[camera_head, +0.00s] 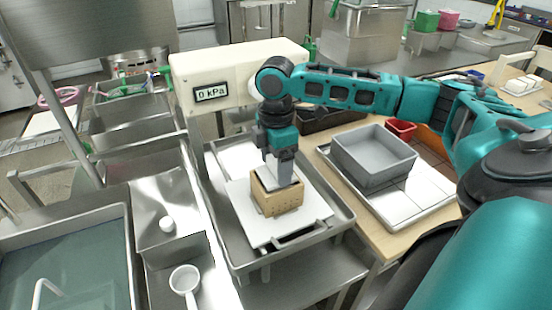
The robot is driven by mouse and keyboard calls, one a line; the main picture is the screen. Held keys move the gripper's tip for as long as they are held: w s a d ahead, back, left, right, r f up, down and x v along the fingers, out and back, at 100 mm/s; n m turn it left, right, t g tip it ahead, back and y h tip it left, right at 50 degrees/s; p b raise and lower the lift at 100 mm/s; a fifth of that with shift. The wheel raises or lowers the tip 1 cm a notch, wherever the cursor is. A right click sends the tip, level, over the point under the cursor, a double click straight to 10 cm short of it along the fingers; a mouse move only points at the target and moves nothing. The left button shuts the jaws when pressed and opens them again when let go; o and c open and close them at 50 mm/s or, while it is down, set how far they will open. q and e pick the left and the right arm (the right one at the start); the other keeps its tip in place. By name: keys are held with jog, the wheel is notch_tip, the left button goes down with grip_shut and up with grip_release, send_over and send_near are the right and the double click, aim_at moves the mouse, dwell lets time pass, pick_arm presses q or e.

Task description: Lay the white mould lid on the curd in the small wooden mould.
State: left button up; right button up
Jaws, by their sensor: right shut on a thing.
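The small wooden mould (279,201) stands upright on a white board in a metal tray under the cream press. My right gripper (280,177) reaches down from above to the mould's mouth and is shut. A pale flat piece (265,179), which looks like the white mould lid, shows at the fingertips, in or just above the mould's opening. I cannot tell whether it touches the curd. The curd is hidden by the lid, the fingers and the mould's walls. My left gripper is not in view.
The press (235,78) with its display reading 0 kPa stands close behind my right gripper. The metal tray's rim (335,228) surrounds the white board (247,214). A grey bin (374,158) stands at right. A white ladle (184,281) and metal sinks are at left.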

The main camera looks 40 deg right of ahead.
jog(key=shift+f, duration=0.65)
dwell(1.3)
jog(key=o, duration=1.1)
jog(key=shift+c, duration=0.2)
jog(key=shift+r, duration=3.5)
jog(key=shift+s, duration=0.1)
